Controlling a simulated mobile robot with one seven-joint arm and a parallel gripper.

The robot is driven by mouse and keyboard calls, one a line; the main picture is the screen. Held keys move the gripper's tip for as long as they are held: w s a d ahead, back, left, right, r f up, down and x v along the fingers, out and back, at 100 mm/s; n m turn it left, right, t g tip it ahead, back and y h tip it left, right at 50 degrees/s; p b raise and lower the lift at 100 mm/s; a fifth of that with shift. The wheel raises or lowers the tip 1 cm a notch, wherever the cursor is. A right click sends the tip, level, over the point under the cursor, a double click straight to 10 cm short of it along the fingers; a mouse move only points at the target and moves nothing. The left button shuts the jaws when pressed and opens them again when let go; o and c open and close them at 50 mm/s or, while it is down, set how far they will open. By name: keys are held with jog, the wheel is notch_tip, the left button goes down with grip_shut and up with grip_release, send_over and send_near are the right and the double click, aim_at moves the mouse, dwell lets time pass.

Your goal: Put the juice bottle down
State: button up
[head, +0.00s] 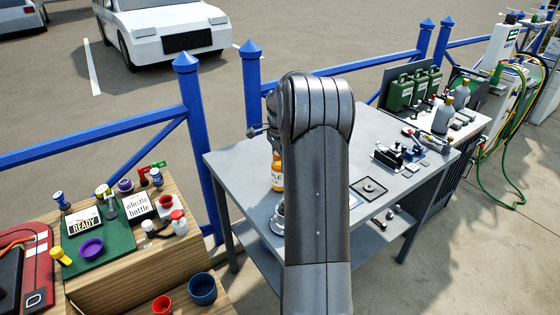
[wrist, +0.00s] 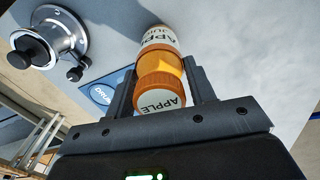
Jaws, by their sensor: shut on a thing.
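The juice bottle (wrist: 160,66) is orange with a white label reading APPLE. My gripper (wrist: 161,72) is shut on it, one dark finger on each side. In the head view the bottle (head: 277,176) shows just left of my arm, over the left part of the grey table (head: 236,165). My arm hides part of the bottle and most of my gripper there. I cannot tell whether its base touches the table top.
A round metal fitting with black knobs (wrist: 50,40) stands left of the blue card. A dark square plate (head: 369,188) and small devices (head: 398,155) lie right of my arm. A wooden bench (head: 150,262) with many items stands at left; a blue railing (head: 197,130) runs behind.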

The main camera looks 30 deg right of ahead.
jog(key=shift+f, duration=0.15)
jog(key=o, duration=1.2)
jog(key=shift+c, duration=0.2)
